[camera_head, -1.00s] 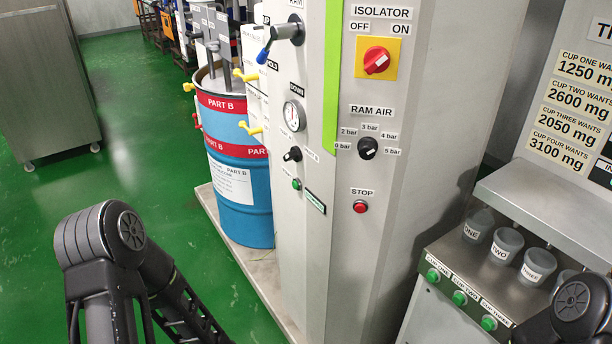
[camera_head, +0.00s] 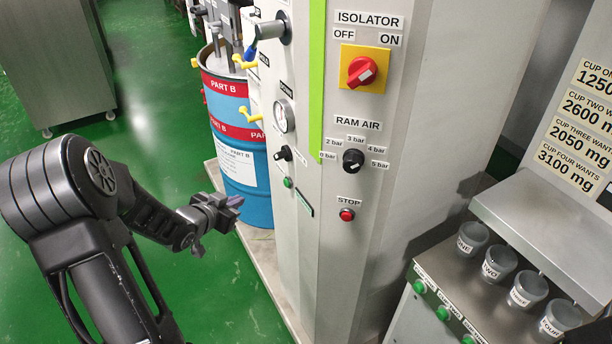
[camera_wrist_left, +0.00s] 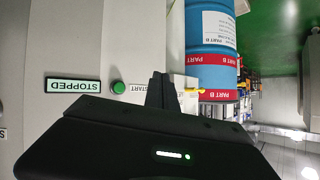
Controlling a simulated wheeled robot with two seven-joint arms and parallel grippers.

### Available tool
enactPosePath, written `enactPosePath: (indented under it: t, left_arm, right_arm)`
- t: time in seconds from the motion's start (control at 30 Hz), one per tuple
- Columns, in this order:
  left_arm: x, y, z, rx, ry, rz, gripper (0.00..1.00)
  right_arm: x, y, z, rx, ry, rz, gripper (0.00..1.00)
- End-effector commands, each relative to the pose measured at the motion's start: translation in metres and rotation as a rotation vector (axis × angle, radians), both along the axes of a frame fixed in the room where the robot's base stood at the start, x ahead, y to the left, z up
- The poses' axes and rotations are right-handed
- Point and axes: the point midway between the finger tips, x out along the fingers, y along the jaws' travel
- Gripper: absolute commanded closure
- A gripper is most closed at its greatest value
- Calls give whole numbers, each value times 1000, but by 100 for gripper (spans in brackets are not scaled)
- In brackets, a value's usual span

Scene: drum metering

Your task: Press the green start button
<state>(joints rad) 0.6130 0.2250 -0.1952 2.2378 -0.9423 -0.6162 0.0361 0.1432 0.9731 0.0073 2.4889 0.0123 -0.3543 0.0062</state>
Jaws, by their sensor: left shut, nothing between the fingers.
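The green start button (camera_head: 288,182) is on the narrow left face of the grey cabinet (camera_head: 356,255), just above a small dark display. In the left wrist view the green button (camera_wrist_left: 119,87) sits between the display reading STOPPED (camera_wrist_left: 73,86) and a START label, all upside down. My left gripper (camera_head: 238,201) is shut and empty, to the left of the button and apart from it. In the left wrist view its fingertips (camera_wrist_left: 161,78) lie to the right of the button, over part of the START label.
A blue and red PART B drum (camera_head: 240,167) stands behind my left gripper. The cabinet's front carries the red isolator switch (camera_head: 362,71), the ram air knob (camera_head: 353,159) and the red stop button (camera_head: 346,215). Cups and other green buttons (camera_head: 443,313) are at right.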

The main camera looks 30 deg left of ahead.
Motion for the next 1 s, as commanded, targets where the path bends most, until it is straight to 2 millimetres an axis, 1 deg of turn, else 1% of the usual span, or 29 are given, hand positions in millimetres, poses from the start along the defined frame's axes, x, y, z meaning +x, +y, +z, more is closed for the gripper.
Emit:
enactPosePath:
  t: [0.17,0.63,0.87,1.0]
  left_arm:
    - [4,-8,4,23,-19,-58,100]
    - [8,-11,4,18,-23,-57,100]
    - [25,-23,3,19,-25,-59,100]
    - [40,-33,2,21,-26,-59,100]
  right_arm:
    - [0,0,0,0,2,-2,64]
    - [0,0,-2,1,0,-1,64]
    - [1,1,-11,3,-3,0,64]
    - [2,1,-19,5,-6,0,64]
